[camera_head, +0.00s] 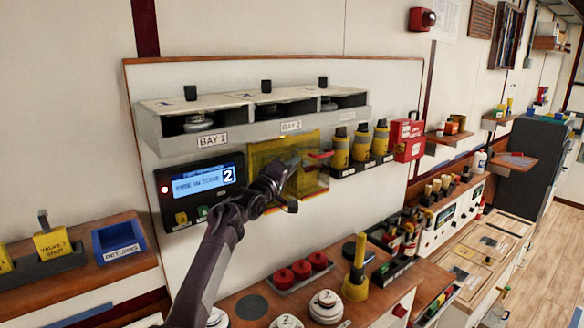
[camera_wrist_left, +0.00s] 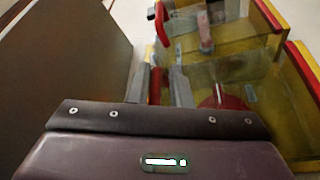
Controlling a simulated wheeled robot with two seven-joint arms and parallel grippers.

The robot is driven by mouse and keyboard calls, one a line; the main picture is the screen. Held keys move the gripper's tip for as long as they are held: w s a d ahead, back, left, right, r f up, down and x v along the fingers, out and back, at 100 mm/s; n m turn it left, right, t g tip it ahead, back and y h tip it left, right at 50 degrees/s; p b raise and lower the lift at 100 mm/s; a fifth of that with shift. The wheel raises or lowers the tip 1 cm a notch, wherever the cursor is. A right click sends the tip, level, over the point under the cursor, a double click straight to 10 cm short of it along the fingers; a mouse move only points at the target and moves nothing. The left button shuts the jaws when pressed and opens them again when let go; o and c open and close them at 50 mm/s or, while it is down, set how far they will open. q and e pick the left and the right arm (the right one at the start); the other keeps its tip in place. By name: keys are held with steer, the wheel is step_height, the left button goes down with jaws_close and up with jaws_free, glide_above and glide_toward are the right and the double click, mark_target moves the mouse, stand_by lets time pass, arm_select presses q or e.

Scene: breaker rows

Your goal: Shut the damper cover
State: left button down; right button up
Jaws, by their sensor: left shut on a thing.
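The damper cover (camera_head: 268,153) is a see-through yellow panel on the upright board below the BAY 2 label. It also shows in the left wrist view (camera_wrist_left: 265,100), with yellow and red edges and a red round part behind it. My left gripper (camera_head: 292,172) is in front of the cover and partly hides it. It is shut on a thin part of the cover, apparently a red bar that shows between the fingers in the left wrist view (camera_wrist_left: 155,86). How far the cover stands open is hard to tell. My right gripper is not in view.
A display box (camera_head: 203,187) is left of the cover. Yellow-black cylinders (camera_head: 361,147) stand in a rack to its right, beside a red box (camera_head: 407,138). A shelf (camera_head: 250,124) overhangs above. Red knobs (camera_head: 302,269) and a tall yellow handle (camera_head: 356,275) stand on the counter below.

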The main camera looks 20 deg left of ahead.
arm_select(q)
steer(key=shift+a+r+t, duration=0.25)
steer(key=shift+r+t, duration=0.05)
steer(key=shift+r, duration=0.55)
steer(key=c, duration=1.5)
jaws_free()
steer(key=shift+w+f, duration=0.1)
steer(key=shift+f, duration=0.1)
steer(key=shift+f, duration=0.1)
steer(key=shift+s+f, duration=0.2)
steer(key=shift+f, duration=0.1)
steer(key=shift+r+b+v, duration=0.15)
steer(key=shift+b+v, duration=0.65)
steer(key=shift+v, duration=1.05)
steer(key=shift+r+b+v, duration=0.1)
steer(key=shift+b+v, duration=0.7)
steer(key=shift+v, duration=1.05)
steer(key=shift+f, duration=0.1)
